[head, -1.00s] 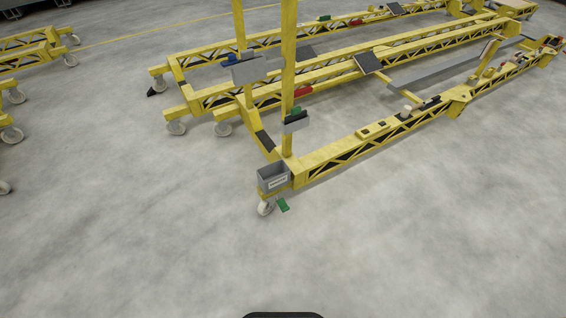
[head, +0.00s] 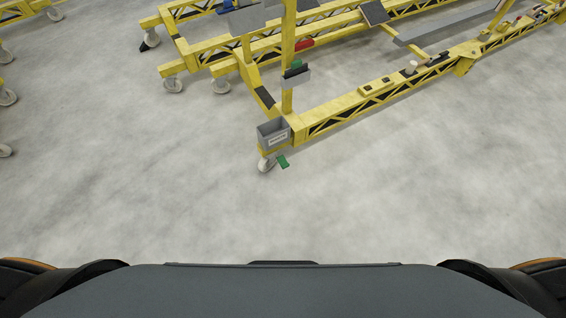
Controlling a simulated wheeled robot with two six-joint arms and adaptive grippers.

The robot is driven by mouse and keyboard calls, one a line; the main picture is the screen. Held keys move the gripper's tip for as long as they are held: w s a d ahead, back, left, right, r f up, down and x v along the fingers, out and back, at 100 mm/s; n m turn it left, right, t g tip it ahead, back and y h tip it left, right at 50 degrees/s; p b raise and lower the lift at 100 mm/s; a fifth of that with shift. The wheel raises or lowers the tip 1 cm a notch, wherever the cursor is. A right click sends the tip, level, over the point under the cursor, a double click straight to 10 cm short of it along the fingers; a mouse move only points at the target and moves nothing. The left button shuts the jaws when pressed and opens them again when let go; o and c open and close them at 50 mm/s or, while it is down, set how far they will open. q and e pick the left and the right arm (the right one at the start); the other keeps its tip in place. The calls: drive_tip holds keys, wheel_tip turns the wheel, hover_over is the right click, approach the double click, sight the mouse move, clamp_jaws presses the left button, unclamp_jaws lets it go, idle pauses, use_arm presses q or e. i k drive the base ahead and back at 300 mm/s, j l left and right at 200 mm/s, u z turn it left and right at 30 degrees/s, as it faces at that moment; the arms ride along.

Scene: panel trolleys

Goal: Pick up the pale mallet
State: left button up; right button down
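A small pale, roundish object (head: 411,67), which may be the mallet's head, sits on top of the near yellow beam (head: 340,110) of the trolley. A dark object (head: 438,59) lies on the beam just to its right. It is too small to tell whether that is part of the same tool. Neither of my grippers is in view.
A grey bin (head: 273,133) hangs at the beam's near corner above a caster (head: 267,163), with a green tag (head: 283,161) beside it. A yellow upright (head: 288,60) rises behind it. A yellow block (head: 376,87) lies on the beam. The concrete floor before the trolley is clear.

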sight(413, 65)
drive_tip(key=i+j+z, duration=0.1)
drive_tip(key=z, duration=0.25)
drive_tip(key=i+j+z, duration=0.1)
drive_tip(key=j+z, duration=0.55)
drive_tip(key=i+l, duration=0.05)
drive_tip(key=l, duration=0.05)
